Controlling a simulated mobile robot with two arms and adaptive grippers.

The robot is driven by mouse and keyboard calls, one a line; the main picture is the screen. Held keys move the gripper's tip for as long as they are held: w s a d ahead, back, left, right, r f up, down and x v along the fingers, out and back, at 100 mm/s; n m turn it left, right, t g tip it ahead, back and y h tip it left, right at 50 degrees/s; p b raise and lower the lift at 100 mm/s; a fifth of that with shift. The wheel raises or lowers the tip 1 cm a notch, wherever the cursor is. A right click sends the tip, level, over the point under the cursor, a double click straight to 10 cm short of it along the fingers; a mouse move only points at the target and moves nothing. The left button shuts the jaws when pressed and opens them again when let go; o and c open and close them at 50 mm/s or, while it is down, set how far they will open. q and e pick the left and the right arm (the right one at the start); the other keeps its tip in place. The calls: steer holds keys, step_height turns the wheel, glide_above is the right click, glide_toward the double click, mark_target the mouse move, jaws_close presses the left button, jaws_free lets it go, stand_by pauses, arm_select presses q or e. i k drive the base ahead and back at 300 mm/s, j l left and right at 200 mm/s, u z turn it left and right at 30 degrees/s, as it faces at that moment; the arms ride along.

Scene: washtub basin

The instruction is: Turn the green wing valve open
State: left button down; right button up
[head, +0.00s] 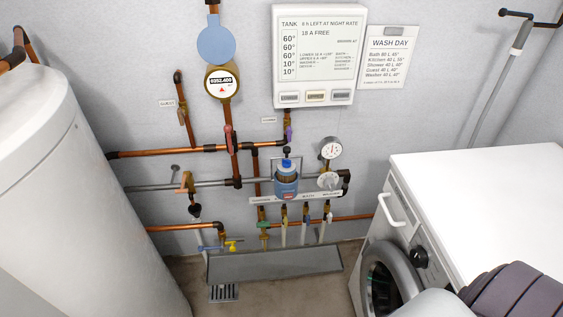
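A small green wing handle (263,224) shows in the head view. It sits low on a vertical copper pipe on the wall, just above the grey trough and left of the row of small taps. It is too small for me to tell how its wings are turned. No gripper shows near it. Neither my left nor my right gripper is in view; only part of what looks like my own arm shows at the bottom right.
A white tank (70,190) fills the left side. A white washing machine (490,200) stands at the right. A grey trough (275,263) lies below the pipes.

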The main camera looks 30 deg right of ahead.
mark_target(263, 223)
steer(key=k+j+z, duration=0.1)
steer(key=k+z, duration=0.4)
steer(key=z, duration=0.25)
